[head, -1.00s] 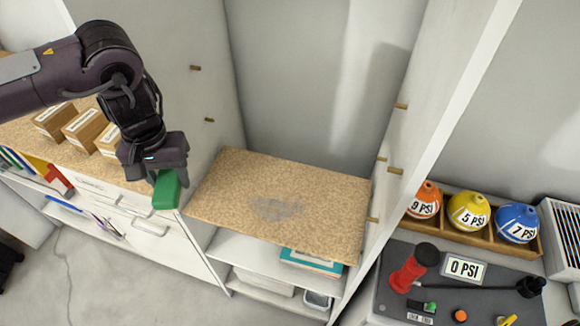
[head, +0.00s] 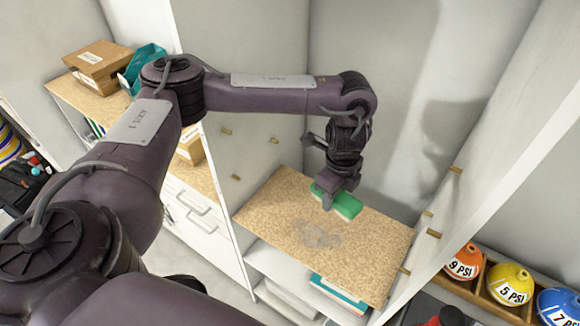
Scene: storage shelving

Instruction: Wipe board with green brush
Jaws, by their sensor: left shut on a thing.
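The board (head: 270,215) is a speckled tan shelf top in the open cabinet bay. A grey smudge (head: 318,236) lies near its middle. My left gripper (head: 334,196) is shut on the green brush (head: 345,204), which has a pale underside. The brush is over the back part of the board, behind the smudge. I cannot tell whether it touches the board. My right gripper is not in view.
White cabinet walls with small wooden pegs (head: 434,233) flank the board. Teal-edged items (head: 338,292) lie on the shelf below. Cardboard boxes (head: 97,62) stand at the left. Orange (head: 465,262), yellow (head: 510,284) and blue (head: 558,306) balls sit in a wooden rack at right.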

